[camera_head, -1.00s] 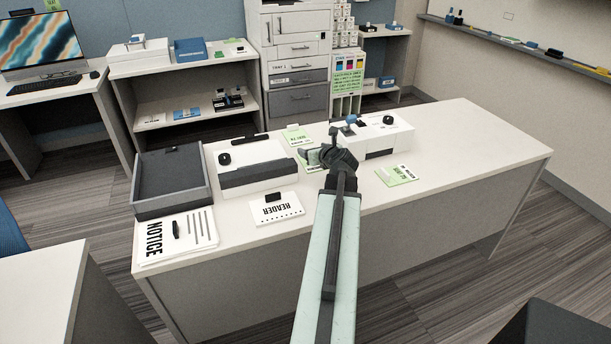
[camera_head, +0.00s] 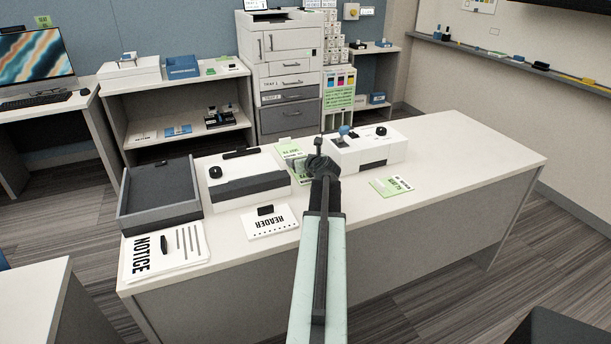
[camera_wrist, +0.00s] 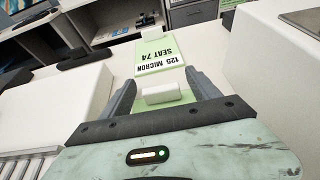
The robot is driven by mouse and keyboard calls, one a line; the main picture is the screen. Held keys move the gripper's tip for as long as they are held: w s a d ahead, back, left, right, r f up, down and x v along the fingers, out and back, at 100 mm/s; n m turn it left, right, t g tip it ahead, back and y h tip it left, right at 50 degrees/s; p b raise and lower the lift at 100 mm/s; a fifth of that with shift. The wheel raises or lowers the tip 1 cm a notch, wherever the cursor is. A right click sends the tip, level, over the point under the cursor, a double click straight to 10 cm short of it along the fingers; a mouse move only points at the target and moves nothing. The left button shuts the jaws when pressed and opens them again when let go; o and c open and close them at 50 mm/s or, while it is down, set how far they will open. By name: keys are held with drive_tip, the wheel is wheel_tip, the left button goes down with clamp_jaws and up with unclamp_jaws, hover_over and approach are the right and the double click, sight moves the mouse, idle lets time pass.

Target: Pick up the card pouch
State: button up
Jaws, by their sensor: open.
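A pale green and white pouch (camera_head: 294,160) lies on the desk between two white machines. In the wrist view the pouch (camera_wrist: 160,58) reads "125 MICRON SEAT 74" and lies beyond my fingertips. A small white block (camera_wrist: 162,93) is between my fingers at the pouch's near side; I cannot tell whether it is part of the pouch. My gripper (camera_wrist: 163,84) is open, its fingers on either side of that block, with no visible grip. In the head view my gripper (camera_head: 320,165) covers the pouch's right side. A second green card (camera_head: 391,186) lies to the right.
A white machine (camera_head: 245,178) is close on the left and another (camera_head: 365,150) close on the right. A dark grey tray (camera_head: 160,198), a notice sheet (camera_head: 165,250) and a reader card (camera_head: 270,222) lie left. The desk's right end (camera_head: 470,150) is clear.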

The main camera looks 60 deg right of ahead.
drive_tip(key=c, duration=1.4)
drive_tip(key=shift+r, duration=0.1)
drive_tip(key=shift+r, duration=0.2)
wheel_tip(320, 180, up, 4)
drive_tip(key=p, duration=0.4)
drive_tip(key=shift+s+a+f, duration=0.15)
drive_tip(key=s+a, duration=0.2)
drive_tip(key=s, duration=0.3)
drive_tip(key=s+a, duration=0.1)
drive_tip(key=s, duration=0.3)
drive_tip(key=s+a+p, duration=0.1)
drive_tip(key=s+a, duration=0.1)
drive_tip(key=s, duration=0.3)
drive_tip(key=shift+s+a+r, duration=0.3)
drive_tip(key=shift+r, duration=0.1)
wheel_tip(320, 180, up, 19)
drive_tip(key=p, duration=1.9)
